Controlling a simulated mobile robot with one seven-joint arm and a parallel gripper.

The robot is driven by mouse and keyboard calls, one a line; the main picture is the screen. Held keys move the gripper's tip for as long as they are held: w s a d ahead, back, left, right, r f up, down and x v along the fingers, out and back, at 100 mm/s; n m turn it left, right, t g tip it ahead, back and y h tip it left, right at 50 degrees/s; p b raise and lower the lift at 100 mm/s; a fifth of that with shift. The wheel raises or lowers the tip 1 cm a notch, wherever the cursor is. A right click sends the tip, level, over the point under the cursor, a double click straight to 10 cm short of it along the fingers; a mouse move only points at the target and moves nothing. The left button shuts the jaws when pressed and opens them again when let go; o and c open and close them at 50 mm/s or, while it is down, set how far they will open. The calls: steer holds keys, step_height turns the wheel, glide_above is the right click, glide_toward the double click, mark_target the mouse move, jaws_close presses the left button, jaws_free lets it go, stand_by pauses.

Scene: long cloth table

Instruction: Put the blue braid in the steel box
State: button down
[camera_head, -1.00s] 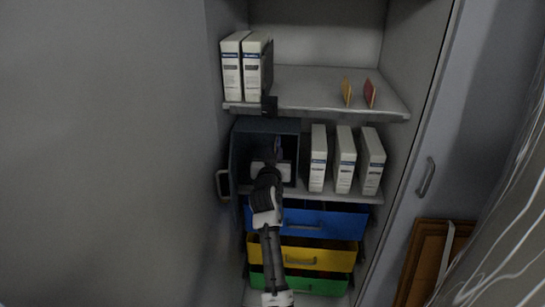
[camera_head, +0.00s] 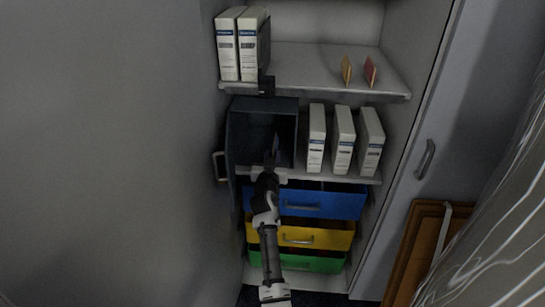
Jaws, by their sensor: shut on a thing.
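A dark grey-blue steel box (camera_head: 237,145) with an open front stands on the middle cabinet shelf, at the left. My gripper (camera_head: 270,160) is at the box's lower front edge, in front of its opening. It is shut on a small dark thing, taken to be the blue braid, which is too dark and small to make out clearly. My wrist and arm hide part of the box's lower front. The box's inside is in shadow, and I cannot tell what lies in it.
White binders (camera_head: 343,140) stand right of the box. More binders (camera_head: 239,45) and two small upright items (camera_head: 358,70) are on the upper shelf (camera_head: 310,72). Below are blue (camera_head: 335,203), yellow (camera_head: 325,238) and green (camera_head: 310,263) drawers, partly open.

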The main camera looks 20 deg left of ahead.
steer(key=shift+f+b, duration=0.15)
steer(key=shift+b, duration=0.15)
steer(key=c, duration=1.3)
jaws_free()
steer(key=shift+o, duration=0.2)
steer(key=shift+r, duration=0.2)
steer(key=b+v, duration=0.1)
steer(key=v, duration=1.1)
